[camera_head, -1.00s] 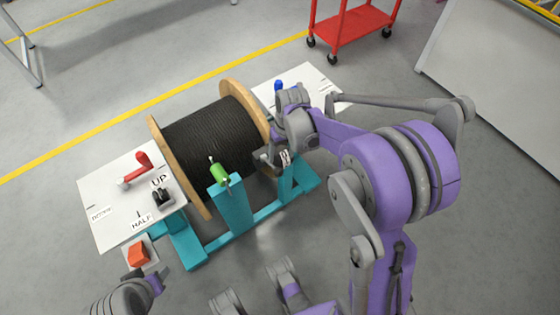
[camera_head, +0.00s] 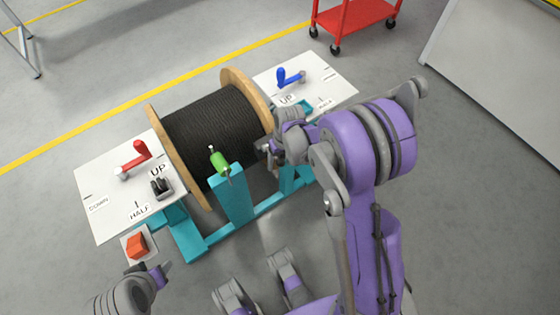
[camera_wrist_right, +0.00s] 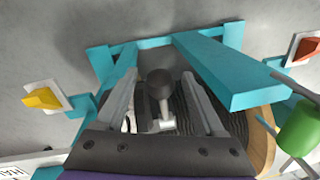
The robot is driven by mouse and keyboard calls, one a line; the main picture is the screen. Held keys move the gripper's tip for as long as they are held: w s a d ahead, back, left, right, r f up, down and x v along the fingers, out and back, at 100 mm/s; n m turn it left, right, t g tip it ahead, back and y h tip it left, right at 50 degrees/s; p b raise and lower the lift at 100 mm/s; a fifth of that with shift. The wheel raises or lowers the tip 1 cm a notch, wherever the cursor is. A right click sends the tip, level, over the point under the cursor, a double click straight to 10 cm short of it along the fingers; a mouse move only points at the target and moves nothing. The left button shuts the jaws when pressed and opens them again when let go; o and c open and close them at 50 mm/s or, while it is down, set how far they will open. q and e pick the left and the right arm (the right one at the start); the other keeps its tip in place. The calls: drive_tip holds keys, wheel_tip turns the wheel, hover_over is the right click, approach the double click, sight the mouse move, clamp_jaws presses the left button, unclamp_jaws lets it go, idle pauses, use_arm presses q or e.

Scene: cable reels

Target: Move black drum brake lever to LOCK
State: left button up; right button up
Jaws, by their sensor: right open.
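The brake lever shows in the right wrist view as a black ball knob (camera_wrist_right: 160,82) on a short pale metal stem. My right gripper (camera_wrist_right: 159,90) is open, with one finger on each side of the knob; whether either finger touches it I cannot tell. In the head view my right gripper (camera_head: 271,152) is at the right end of the black cable drum (camera_head: 215,130), and the lever is hidden there. No LOCK marking is readable. My left gripper (camera_head: 158,275) is at the lower left, away from the drum, its jaws unclear.
A teal frame (camera_head: 232,195) carries the drum and a green handle (camera_head: 219,163). White panels flank it, with a red crank (camera_head: 140,150) left and a blue crank (camera_head: 283,77) right. An orange button (camera_head: 137,245) is at front left, a yellow button (camera_wrist_right: 43,98) opposite.

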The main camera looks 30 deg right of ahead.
drive_tip(key=shift+c, duration=0.3)
clamp_jaws()
idle(1.1)
